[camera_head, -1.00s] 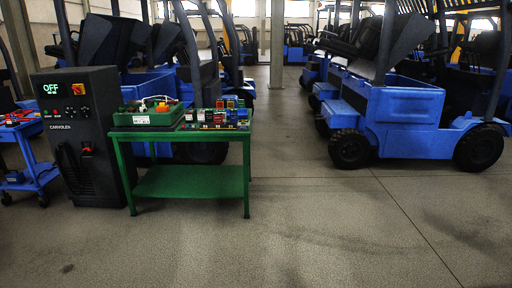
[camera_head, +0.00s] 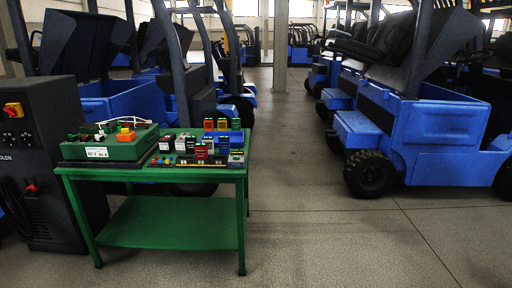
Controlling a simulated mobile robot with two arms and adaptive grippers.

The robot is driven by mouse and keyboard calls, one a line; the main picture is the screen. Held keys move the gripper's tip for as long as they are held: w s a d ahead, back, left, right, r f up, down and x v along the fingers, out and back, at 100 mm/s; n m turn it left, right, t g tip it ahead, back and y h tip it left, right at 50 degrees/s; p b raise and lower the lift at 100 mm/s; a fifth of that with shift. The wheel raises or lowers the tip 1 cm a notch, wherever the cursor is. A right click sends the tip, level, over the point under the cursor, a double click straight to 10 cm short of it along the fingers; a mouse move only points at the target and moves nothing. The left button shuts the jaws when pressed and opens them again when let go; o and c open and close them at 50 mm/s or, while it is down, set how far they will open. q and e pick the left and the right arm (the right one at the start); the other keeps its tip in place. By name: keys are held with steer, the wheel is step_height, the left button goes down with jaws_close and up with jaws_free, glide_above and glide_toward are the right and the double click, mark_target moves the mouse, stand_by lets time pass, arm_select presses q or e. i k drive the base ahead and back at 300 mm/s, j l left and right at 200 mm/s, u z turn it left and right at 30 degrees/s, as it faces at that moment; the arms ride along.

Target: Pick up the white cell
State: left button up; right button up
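Several small coloured cells stand close together on the right half of a green table (camera_head: 150,172). Among them are pale, whitish blocks at the left of the group, one whitish cell (camera_head: 167,142) and another beside it (camera_head: 181,144); at this size I cannot tell which is the white cell. Red, blue, green and grey cells stand to their right. A green box (camera_head: 112,150) with a white label sits on the table's left half, with an orange block (camera_head: 125,135) and a white piece on top. Neither of my grippers is in view.
A black cabinet (camera_head: 45,150) with a red-and-yellow switch stands at the table's left. A blue forklift (camera_head: 432,130) stands at the right, and more stand behind the table. The concrete floor (camera_head: 330,240) in front and to the right of the table is clear.

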mark_target(210, 140)
steer(key=i, duration=2)
